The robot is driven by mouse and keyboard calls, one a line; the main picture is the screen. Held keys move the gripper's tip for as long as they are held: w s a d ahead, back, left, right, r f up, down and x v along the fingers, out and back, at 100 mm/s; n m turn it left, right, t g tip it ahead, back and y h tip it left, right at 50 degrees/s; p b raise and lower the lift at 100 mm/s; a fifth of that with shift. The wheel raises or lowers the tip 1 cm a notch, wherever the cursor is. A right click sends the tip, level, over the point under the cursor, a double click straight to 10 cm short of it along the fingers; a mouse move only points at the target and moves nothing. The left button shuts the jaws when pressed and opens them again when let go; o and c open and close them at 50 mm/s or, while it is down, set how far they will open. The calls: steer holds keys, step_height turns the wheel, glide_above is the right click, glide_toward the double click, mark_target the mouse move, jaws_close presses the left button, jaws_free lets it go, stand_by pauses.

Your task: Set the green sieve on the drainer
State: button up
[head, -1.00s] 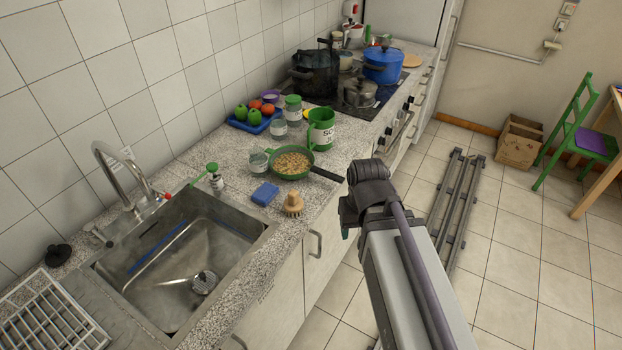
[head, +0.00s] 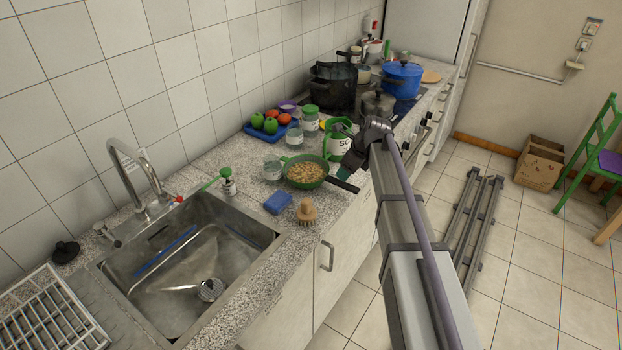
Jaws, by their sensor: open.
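A round green vessel with a dark handle (head: 306,171) sits on the counter right of the sink, filled with brown bits. It may be the green sieve; I cannot tell whether it has mesh. The drainer (head: 48,318) is a white wire rack at the lower left, left of the sink, with no items visible on it. My gripper (head: 346,170) is open, just above and beside the vessel's handle, near the counter's front edge. Its fingers are small and partly hidden by its own dark body, and I cannot tell whether they touch the handle.
A green labelled container (head: 339,143) stands close behind my gripper. A glass jar (head: 272,171), blue sponge (head: 278,202) and wooden brush (head: 307,212) are near the vessel. The steel sink (head: 190,262), with its tall tap (head: 128,165), lies between vessel and drainer.

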mark_target(340, 182)
steer(key=b+x, duration=0.3)
steer(key=x, duration=0.1)
steer(key=shift+f, duration=0.3)
steer(key=b+x, duration=0.5)
steer(key=shift+w+f, duration=0.1)
steer(key=shift+f, duration=0.1)
steer(key=shift+r+p, duration=0.25)
steer(key=shift+p, duration=0.05)
jaws_close()
